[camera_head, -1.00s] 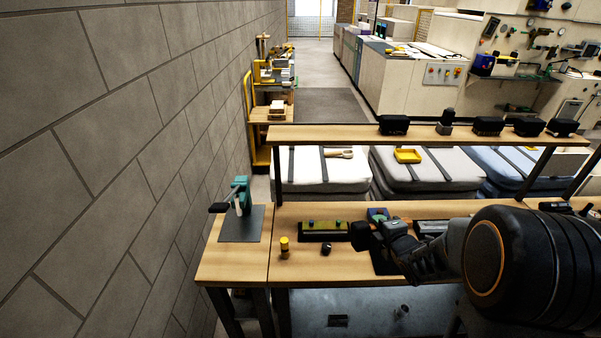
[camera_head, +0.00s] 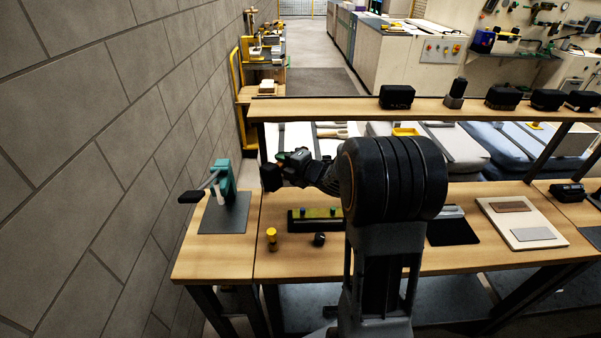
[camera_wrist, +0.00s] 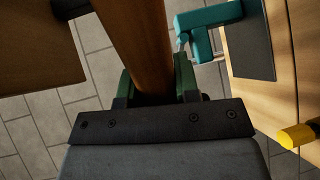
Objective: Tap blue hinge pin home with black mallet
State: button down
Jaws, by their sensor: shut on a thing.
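My gripper (camera_head: 297,163) is raised over the back left of the bench. In the wrist view my gripper (camera_wrist: 155,85) is shut on the brown wooden handle (camera_wrist: 140,40) of the mallet. A black block (camera_head: 271,177) beside the gripper in the head view looks like the mallet's head. An olive-green fixture (camera_head: 318,213) on a dark base sits on the bench, below and to the right of the gripper. A small blue pin (camera_head: 303,211) stands on its left part, apart from the mallet. How deep it sits is too small to tell.
A teal press (camera_head: 222,178) with a lever stands on a grey plate (camera_head: 225,221) to the left. A yellow-topped piece (camera_head: 271,238) and a black knob (camera_head: 319,239) stand in front of the fixture. A shelf (camera_head: 350,110) runs behind. The bench's front left is clear.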

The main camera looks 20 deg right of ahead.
jog(key=d+f+n+y+b, duration=0.1)
jog(key=d+n+y+b, duration=0.1)
jog(key=d+y+b, duration=0.2)
jog(key=shift+s+d+f+n+y+b, duration=0.3)
jog(key=shift+d+b, duration=0.65)
jog(key=shift+d, duration=1.1)
jog(key=shift+w+f, duration=0.1)
jog(key=shift+f+b, duration=0.1)
jog(key=shift+b, duration=0.25)
notch_tip(320, 180, down, 5)
jog(key=b, duration=0.4)
jog(key=shift+b, duration=0.35)
jog(key=shift+b, duration=0.55)
